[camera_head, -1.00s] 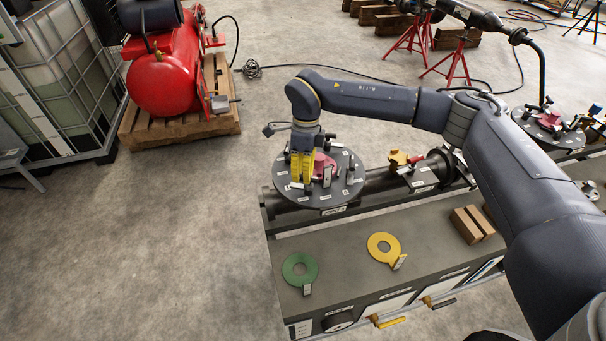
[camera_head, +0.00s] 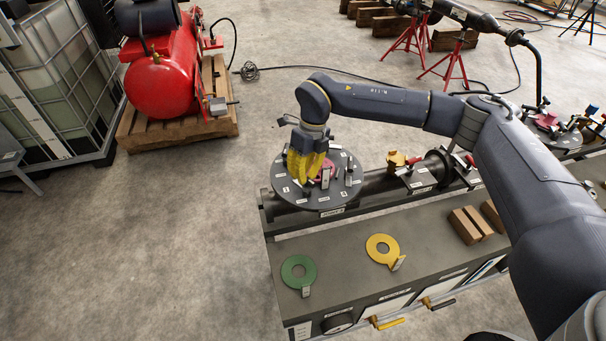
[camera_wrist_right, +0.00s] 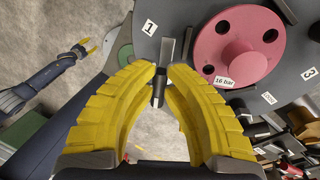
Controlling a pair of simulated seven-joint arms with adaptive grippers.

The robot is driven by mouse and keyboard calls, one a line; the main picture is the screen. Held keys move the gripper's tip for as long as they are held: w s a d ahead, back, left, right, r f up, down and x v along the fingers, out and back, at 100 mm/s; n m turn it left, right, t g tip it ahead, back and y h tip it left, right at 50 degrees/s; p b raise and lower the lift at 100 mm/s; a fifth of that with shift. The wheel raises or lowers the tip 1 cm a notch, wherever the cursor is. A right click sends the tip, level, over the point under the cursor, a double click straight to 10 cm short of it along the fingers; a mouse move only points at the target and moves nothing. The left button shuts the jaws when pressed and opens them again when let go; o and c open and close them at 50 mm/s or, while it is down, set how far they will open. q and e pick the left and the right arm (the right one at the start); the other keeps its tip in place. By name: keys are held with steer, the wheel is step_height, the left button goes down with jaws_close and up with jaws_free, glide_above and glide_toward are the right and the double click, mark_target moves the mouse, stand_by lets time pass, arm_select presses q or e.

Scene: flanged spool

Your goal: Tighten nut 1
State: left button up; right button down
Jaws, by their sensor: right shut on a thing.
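In the right wrist view, nut 1 (camera_wrist_right: 159,88) is a small dark piece on a stud beside the label "1" on the flange (camera_wrist_right: 190,20). My right gripper (camera_head: 303,181) points down over the left part of the flange. In the wrist view its yellow fingers (camera_wrist_right: 160,73) close on nut 1 and partly hide it. The pink disc (camera_wrist_right: 243,48), marked "16 bar", is right of the fingers. My left gripper (camera_wrist_right: 86,47) shows small in the wrist view, its fingers apart and empty.
A green ring (camera_head: 298,271) and a yellow ring (camera_head: 382,248) lie on the bench (camera_head: 340,277). Wooden blocks (camera_head: 470,224) sit at its right. A red compressor (camera_head: 163,75) stands on a pallet behind, with open floor between.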

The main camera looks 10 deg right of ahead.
steer(key=shift+f, duration=0.1)
stand_by(0.4)
steer(key=c, duration=1.4)
jaws_free()
steer(key=shift+o, duration=0.2)
step_height(320, 180, up, 12)
steer(key=w+d, duration=0.1)
steer(key=d, duration=0.1)
steer(key=shift+w, duration=0.1)
